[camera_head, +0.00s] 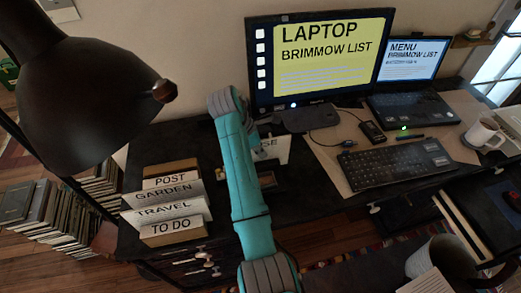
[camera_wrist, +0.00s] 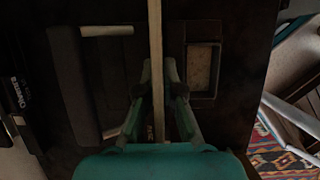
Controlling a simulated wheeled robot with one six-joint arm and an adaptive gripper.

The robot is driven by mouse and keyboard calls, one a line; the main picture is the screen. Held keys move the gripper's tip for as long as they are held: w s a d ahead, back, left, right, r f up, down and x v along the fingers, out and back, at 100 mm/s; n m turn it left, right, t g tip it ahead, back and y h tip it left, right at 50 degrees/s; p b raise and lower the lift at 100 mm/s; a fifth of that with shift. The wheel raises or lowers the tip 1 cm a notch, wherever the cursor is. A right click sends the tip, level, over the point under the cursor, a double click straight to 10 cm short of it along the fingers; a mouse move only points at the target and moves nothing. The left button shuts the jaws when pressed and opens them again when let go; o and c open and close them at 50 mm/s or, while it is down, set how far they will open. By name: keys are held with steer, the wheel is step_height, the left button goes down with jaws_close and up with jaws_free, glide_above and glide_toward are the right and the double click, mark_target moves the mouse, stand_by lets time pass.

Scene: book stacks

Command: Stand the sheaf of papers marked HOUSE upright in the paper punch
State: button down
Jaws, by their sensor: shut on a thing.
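The white sheaf (camera_head: 277,151) stands upright behind my teal arm in the head view; only "SE" of its marking shows. In the wrist view the sheaf (camera_wrist: 155,40) is a thin pale strip seen edge-on. My gripper (camera_wrist: 158,75) is shut on it, one finger on each side. In the head view the gripper is hidden behind my arm. A dark framed object with a tan recess (camera_wrist: 203,68) lies below the sheaf, perhaps the paper punch. I cannot tell whether the sheaf touches it.
A holder (camera_head: 173,240) with POST, GARDEN, TRAVEL and TO DO sheets stands at the desk's left. A monitor (camera_head: 322,60) stands behind, with a keyboard (camera_head: 395,165), laptop (camera_head: 412,105) and mug (camera_head: 482,133) at right. A black lamp (camera_head: 80,100) looms at upper left.

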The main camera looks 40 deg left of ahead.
steer(key=c, duration=1.2)
jaws_free()
steer(key=shift+c, duration=0.2)
steer(key=shift+a+r, duration=0.1)
steer(key=shift+r, duration=0.2)
steer(key=s+a, duration=0.8)
steer(key=s, duration=0.1)
steer(key=shift+s+r, duration=0.25)
